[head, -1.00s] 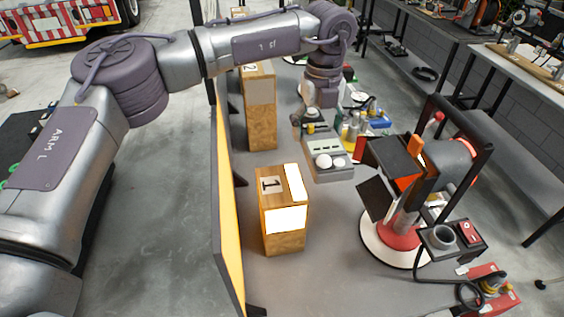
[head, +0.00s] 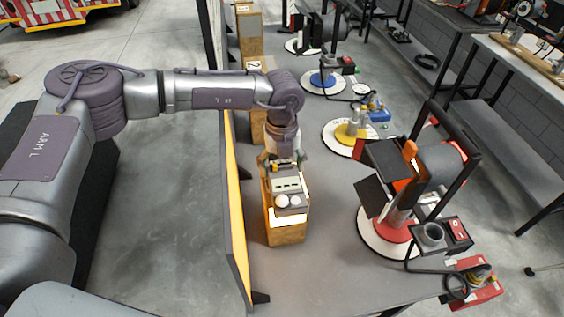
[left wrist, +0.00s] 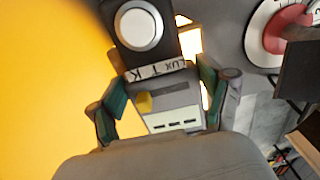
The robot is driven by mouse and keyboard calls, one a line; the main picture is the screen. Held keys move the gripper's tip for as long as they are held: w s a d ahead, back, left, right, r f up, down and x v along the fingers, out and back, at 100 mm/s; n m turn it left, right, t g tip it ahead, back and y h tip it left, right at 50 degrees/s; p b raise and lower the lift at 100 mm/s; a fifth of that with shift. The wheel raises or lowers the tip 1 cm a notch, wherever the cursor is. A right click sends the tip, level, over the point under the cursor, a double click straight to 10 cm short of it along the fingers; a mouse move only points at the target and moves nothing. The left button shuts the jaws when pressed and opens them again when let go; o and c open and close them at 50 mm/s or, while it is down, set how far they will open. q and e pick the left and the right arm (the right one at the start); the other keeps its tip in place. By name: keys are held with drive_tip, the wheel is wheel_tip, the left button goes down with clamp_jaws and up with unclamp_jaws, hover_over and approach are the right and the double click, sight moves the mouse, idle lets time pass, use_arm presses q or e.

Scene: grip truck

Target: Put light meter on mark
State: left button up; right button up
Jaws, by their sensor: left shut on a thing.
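The light meter (head: 289,184) is a grey box with white round domes. My left gripper (head: 285,165) is shut on it from behind. The meter is over the top of the near wooden block (head: 286,234) and hides most of that top, including its number label. I cannot tell whether it touches the block. No mark is clearly visible. My right gripper is not in view.
A yellow panel (head: 236,220) stands close on the left. A red-based lamp with black flaps (head: 395,225) stands to the right on a white disc. More wooden blocks (head: 250,40) and lamps, including a yellow-based one (head: 350,133), stand farther back. Grey tabletop between block and lamp is clear.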

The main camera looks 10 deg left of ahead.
sight(282, 167)
use_arm(q)
drive_tip(key=shift+f, duration=0.1)
drive_tip(key=o, duration=1.4)
drive_tip(key=shift+c, duration=0.2)
drive_tip(key=shift+r, duration=0.35)
wheel_tip(282, 167, up, 12)
drive_tip(key=b, duration=0.4)
drive_tip(key=shift+f, duration=0.2)
